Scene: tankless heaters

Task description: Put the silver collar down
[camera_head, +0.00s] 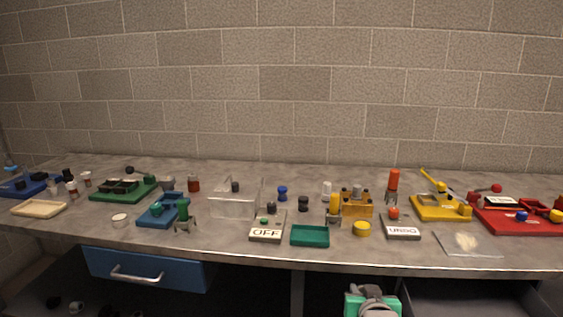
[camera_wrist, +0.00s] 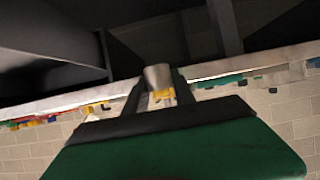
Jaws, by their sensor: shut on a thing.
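The silver collar (camera_wrist: 158,76) is a short, pale metal ring or cylinder in the wrist view, between the two dark fingers of my gripper (camera_wrist: 159,88). My gripper is shut on it, and the green gripper body fills the lower part of that view. The wrist view looks upside down, with the bench edge crossing behind the collar. In the head view, part of my green and grey arm shows at the bottom, below the bench front. I cannot make out the collar there.
The grey bench (camera_head: 350,258) carries a teal tray (camera_head: 310,236), an OFF block (camera_head: 265,234), an UNDO block (camera_head: 400,230), a clear box (camera_head: 234,203) and a clear plate (camera_head: 468,243). Bare strips lie along its front. A blue drawer (camera_head: 150,268) is underneath.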

